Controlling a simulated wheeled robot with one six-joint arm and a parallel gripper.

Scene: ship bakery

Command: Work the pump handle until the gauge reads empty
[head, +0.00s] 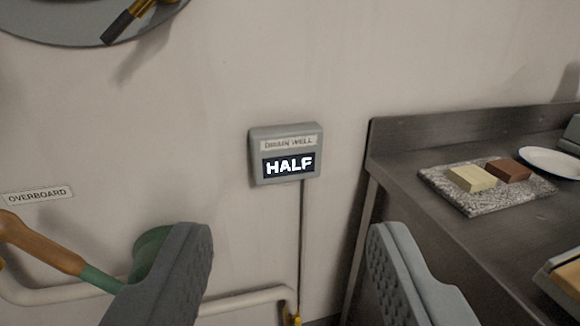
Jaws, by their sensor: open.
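The gauge (284,155) is a grey wall box labelled DRAIN WELL, and its display reads HALF. The pump handle (42,243) is at the lower left. It has a brown wooden grip and a green shaft that slopes down to the right behind my left finger. My gripper (290,265) is open and empty, with its two grey fingers wide apart at the bottom of the view. It is to the right of the wooden grip and apart from it. A green rounded part (148,250), perhaps the pump body, is mostly hidden behind the left finger.
A dark metal counter (420,212) stands at the right. It bears a speckled slab (480,204) with a pale block (472,178) and a brown block (508,170), and a white plate (552,162). A pale pipe (245,300) runs low along the wall. An OVERBOARD label (40,195) is above the handle.

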